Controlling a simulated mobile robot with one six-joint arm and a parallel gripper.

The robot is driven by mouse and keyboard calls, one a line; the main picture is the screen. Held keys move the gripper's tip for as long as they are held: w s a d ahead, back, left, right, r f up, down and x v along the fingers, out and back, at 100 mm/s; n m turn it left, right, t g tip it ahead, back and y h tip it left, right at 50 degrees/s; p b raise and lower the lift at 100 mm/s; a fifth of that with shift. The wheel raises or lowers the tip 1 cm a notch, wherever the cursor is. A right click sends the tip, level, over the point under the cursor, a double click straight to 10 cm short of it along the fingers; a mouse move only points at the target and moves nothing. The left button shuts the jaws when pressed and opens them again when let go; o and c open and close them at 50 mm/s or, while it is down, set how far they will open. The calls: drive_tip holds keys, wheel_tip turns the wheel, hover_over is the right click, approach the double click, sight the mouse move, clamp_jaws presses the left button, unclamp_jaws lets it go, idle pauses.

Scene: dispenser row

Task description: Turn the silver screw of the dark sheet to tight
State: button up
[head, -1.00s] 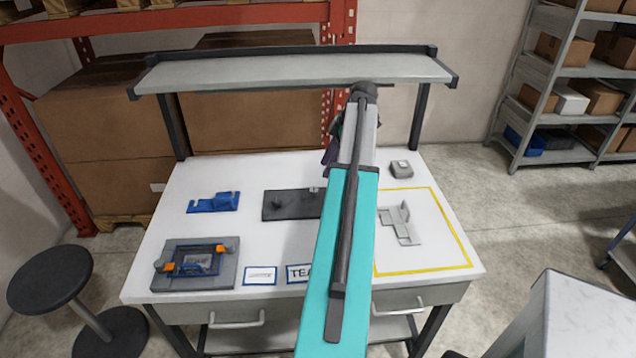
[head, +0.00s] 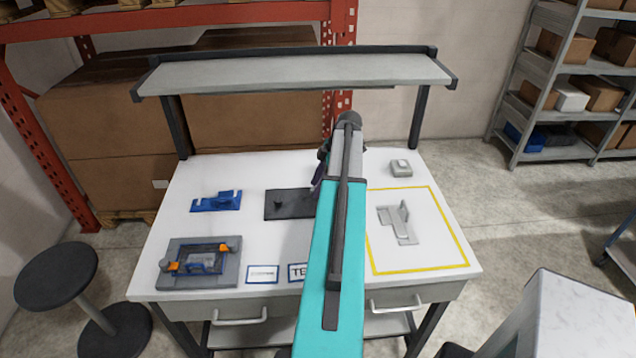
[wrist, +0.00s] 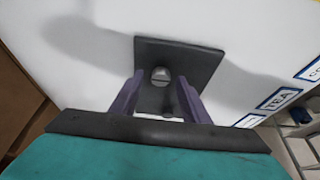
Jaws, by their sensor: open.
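The dark sheet (head: 286,205) lies flat on the white table in the head view, its right part hidden behind my arm. A small dark knob (head: 278,202) stands on its visible left part. In the wrist view the dark sheet (wrist: 205,62) lies below my gripper (wrist: 158,92), whose purple fingers are open with nothing between them that I can see held. The silver screw (wrist: 161,75), round-headed with a slot, shows just beyond and between the fingertips. I cannot tell how tight it is. The dark knob (wrist: 168,106) shows nearer the gripper. The silver screw is hidden in the head view.
A blue bracket (head: 216,201) and a grey fixture with orange clamps (head: 170,277) are on the left. A grey bracket (head: 401,225) lies inside a yellow outline, with a small grey block (head: 400,168) behind. A raised shelf (head: 300,75) spans the table's back.

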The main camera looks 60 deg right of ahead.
drive_tip(key=shift+f, duration=0.1)
drive_tip(key=shift+c, duration=0.3)
clamp_jaws()
drive_tip(key=shift+d, duration=0.1)
